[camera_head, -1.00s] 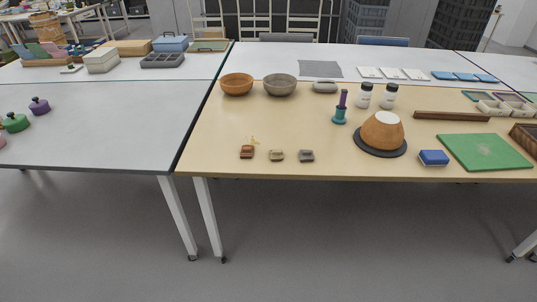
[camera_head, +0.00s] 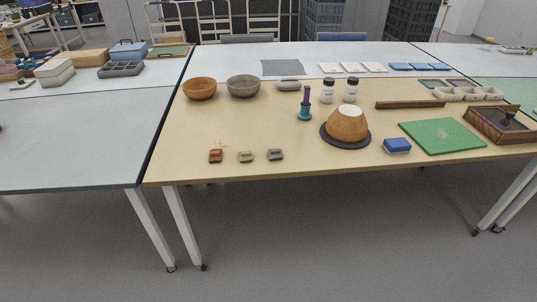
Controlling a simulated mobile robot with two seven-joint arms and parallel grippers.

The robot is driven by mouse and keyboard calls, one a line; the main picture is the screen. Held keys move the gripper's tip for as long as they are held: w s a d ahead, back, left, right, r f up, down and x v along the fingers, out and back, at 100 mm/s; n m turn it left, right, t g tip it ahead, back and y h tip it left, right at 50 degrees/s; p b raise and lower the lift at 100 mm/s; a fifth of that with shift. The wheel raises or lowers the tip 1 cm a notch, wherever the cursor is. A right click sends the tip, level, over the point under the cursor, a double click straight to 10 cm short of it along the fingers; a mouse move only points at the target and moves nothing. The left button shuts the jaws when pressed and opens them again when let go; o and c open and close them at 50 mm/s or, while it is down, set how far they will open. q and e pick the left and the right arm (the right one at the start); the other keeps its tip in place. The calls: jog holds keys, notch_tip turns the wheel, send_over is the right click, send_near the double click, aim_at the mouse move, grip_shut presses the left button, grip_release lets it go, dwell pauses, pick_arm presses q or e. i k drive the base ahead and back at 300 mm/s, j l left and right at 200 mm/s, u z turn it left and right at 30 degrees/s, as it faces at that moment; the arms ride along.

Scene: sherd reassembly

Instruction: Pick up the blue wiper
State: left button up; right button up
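The blue wiper (camera_head: 397,145) is a small blue block with a pale underside. It lies on the beige table (camera_head: 240,125) near the front edge, between the dark round base under the orange-brown bowl and the green mat. Nothing covers it. Neither of my grippers shows in the head view.
An upturned orange-brown bowl (camera_head: 347,125) stands left of the wiper, and a green mat (camera_head: 442,137) lies to its right. A brown bar (camera_head: 410,105) lies behind. Several small sherds (camera_head: 246,156) lie at the front left. The floor before the table is clear.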

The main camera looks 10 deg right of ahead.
aim_at(395, 145)
jog(key=z, duration=1)
